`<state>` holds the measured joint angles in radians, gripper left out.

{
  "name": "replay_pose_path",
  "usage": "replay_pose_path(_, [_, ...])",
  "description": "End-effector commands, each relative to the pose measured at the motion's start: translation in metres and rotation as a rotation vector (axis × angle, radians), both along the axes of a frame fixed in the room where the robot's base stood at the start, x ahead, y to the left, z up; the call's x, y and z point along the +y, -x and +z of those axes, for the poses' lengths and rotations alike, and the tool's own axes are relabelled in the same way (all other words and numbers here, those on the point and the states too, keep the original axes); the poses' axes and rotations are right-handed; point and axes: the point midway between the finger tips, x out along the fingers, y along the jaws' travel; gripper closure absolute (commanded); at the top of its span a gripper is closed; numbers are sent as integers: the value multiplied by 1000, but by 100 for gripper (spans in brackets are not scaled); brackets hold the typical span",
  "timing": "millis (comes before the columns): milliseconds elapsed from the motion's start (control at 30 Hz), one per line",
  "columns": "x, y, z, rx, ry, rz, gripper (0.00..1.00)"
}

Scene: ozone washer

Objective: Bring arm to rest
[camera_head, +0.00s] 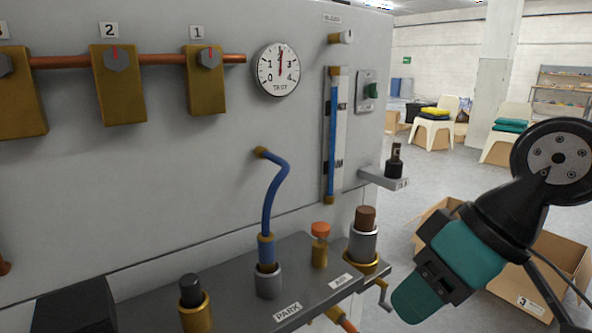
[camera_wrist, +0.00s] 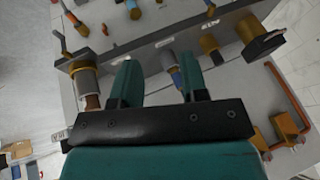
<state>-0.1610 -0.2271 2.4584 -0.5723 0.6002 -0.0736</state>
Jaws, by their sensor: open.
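My gripper (camera_head: 412,302) hangs at the right of the head view, to the right of the grey washer panel (camera_head: 150,180) and its shelf (camera_head: 235,307). It points down and to the left, with no contact visible. In the wrist view, the two teal fingers of my gripper (camera_wrist: 160,75) stand apart. Nothing is seen held between them. The shelf with its fittings shows beyond the fingers, upside down. The arm's upper links are mostly outside the head view.
A blue hose (camera_head: 273,195) ends in a socket marked PARK. A brown-topped fitting (camera_head: 363,235) and a small crank (camera_head: 384,295) are near my gripper. A bracket holds a black fitting (camera_head: 394,160). Cardboard boxes (camera_head: 545,270) stand behind the arm. Chairs (camera_head: 435,125) stand farther back.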

Motion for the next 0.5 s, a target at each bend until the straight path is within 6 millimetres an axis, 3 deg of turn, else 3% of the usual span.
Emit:
replay_pose_path(33, [-3, 22, -8, 45, 41, 9, 60])
replay_pose_path(133, [-14, 63, -24, 140, 136, 13, 60])
replay_pose_path(200, [-14, 60, 5, 141, 135, 4, 60])
replay_pose_path(500, [-14, 58, 87, 139, 132, 6, 60])
